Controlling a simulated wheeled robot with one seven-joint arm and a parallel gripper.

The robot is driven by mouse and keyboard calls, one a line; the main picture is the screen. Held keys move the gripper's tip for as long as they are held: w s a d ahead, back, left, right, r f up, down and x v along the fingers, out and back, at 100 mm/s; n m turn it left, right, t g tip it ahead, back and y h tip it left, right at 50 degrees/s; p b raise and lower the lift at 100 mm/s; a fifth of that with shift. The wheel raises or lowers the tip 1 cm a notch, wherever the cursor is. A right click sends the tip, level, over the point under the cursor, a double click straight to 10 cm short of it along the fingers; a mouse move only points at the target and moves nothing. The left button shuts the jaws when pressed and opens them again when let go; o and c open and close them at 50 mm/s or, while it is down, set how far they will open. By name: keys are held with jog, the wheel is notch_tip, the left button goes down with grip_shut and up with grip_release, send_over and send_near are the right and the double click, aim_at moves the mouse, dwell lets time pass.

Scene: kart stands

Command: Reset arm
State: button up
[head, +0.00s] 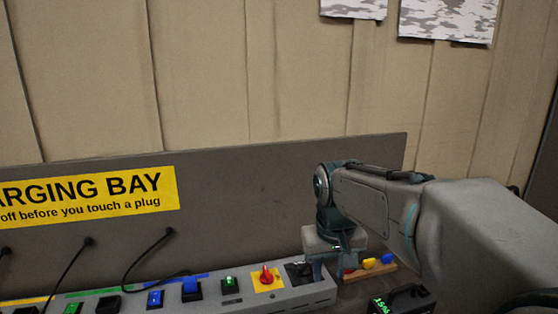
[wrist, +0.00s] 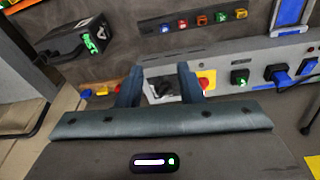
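My gripper (head: 330,268) hangs at the right end of the grey power strip (head: 215,300), just over or beside it. In the wrist view my gripper (wrist: 160,72) has its two dark fingers apart with nothing held between them. A dark socket or switch recess (wrist: 160,90) on the strip shows beyond the gap. My arm reaches in from the right side of the head view. Whether the fingertips touch the strip cannot be told.
A black battery box (head: 402,301) stands near my arm. Black cables (head: 145,257) hang at left. A grey panel (head: 270,190) stands behind.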

jog(key=s+d+f, duration=0.2)
jog(key=s+f, duration=0.1)
jog(key=s, duration=0.4)
jog(key=s+d+f+m+t, duration=0.1)
jog(key=s+d+f, duration=0.2)
jog(key=s, duration=0.5)
jog(key=shift+f+m, duration=0.3)
jog(key=shift+f, duration=0.15)
jog(key=shift+a, duration=0.1)
